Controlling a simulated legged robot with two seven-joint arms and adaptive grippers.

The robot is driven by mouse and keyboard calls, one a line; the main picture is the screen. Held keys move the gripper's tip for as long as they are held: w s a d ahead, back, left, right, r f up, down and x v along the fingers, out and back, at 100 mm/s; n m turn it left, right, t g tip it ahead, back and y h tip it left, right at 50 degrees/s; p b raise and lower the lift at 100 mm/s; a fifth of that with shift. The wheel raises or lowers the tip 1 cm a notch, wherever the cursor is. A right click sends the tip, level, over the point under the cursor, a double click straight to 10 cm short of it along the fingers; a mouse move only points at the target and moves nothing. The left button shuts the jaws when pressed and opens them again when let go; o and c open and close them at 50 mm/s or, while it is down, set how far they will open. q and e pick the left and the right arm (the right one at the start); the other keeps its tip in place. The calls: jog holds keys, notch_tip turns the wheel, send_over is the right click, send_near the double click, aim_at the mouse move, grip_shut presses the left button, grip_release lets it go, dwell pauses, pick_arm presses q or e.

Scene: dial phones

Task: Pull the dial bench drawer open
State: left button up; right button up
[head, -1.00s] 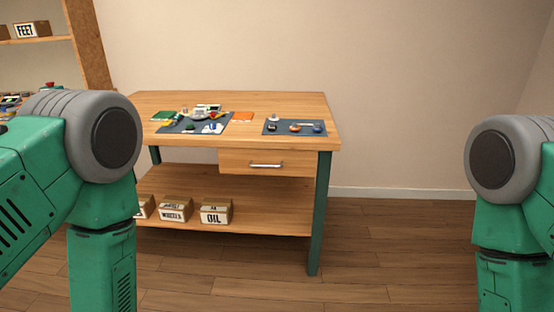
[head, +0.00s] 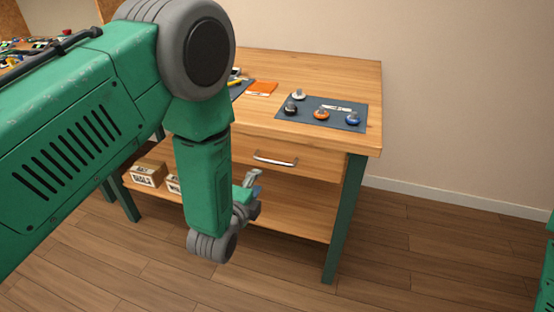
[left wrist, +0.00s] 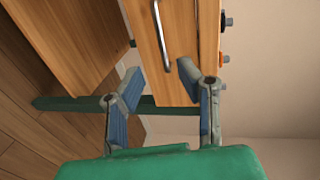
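The dial bench drawer (head: 315,164) sits under the right part of the bench top, its wooden front flush with the bench. Its silver bar handle (head: 275,160) runs across the front. In the left wrist view the handle (left wrist: 161,38) stands near upright on the drawer front (left wrist: 180,38), ahead of the fingers. My left gripper (head: 255,178) is just below the handle in the head view. In the left wrist view my left gripper (left wrist: 158,72) has its two fingers spread, with nothing between them; the handle appears beyond the fingertips. My right gripper is out of view.
The bench top (head: 330,72) carries a dark mat (head: 340,107) with several dials and a light tool. Boxes (head: 148,173) stand on the lower shelf (head: 292,216). A green bench leg (head: 345,215) is right of the drawer.

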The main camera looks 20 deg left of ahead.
aim_at(273, 162)
pick_arm(q)
jog(key=b+x, duration=0.2)
jog(key=x, duration=1)
jog(key=shift+w+d+b, duration=0.1)
jog(key=shift+d+b, duration=0.05)
jog(key=shift+b, duration=0.2)
jog(key=shift+d, duration=0.1)
grip_shut()
